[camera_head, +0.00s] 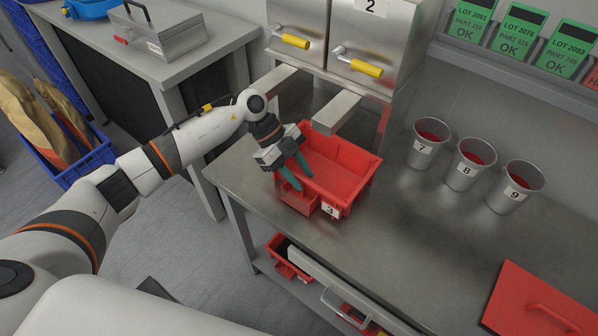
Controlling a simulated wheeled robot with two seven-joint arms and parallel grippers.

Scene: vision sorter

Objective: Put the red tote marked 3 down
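The red tote marked 3 (345,165) is at the left part of the steel bench, below the cabinets. It is an open tray with its white 3 label (331,211) on the near side. My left gripper (303,181) reaches down at the tote's left side. Its two teal fingers stand close together across the rim and appear shut on it. The tote is over the bench top; I cannot tell whether its base touches the surface. My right gripper is not in view.
The steel bench (400,255) is clear just right of the tote. Metal cups marked 7 (427,144), 8 (470,165) and 9 (515,188) stand farther right. A red lid with a handle (540,315) lies at the near right. Steel cabinets (375,50) stand behind.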

